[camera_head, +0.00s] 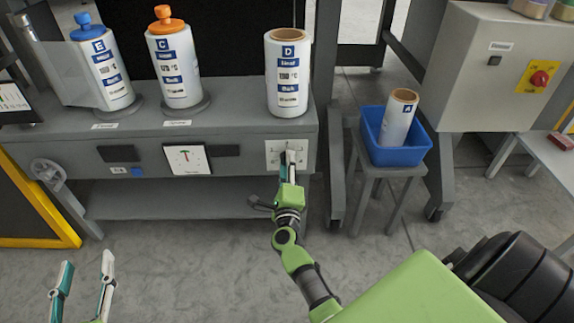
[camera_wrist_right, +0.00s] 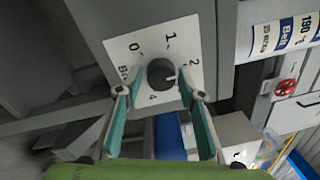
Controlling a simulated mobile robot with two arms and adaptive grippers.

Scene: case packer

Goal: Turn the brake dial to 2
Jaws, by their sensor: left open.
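The brake dial shows in the right wrist view as a dark round knob (camera_wrist_right: 161,75) on a white plate (camera_wrist_right: 122,47) marked 0, 1, 2 and 4; part of the scale is hidden by a finger. A small light mark on the knob points rightward, below the 2. My right gripper (camera_wrist_right: 162,94) is open, with its fingertips either side of the knob, apparently not touching it. My left gripper (camera_head: 86,260) is open and empty at lower left.
Rolls C (camera_head: 174,70), D (camera_head: 288,75) and E (camera_head: 103,70) stand on the grey bench (camera_head: 225,118). A gauge (camera_head: 186,159) and a handwheel (camera_head: 48,173) are on its front. A blue bin (camera_head: 392,148) with a roll sits on a stool at right.

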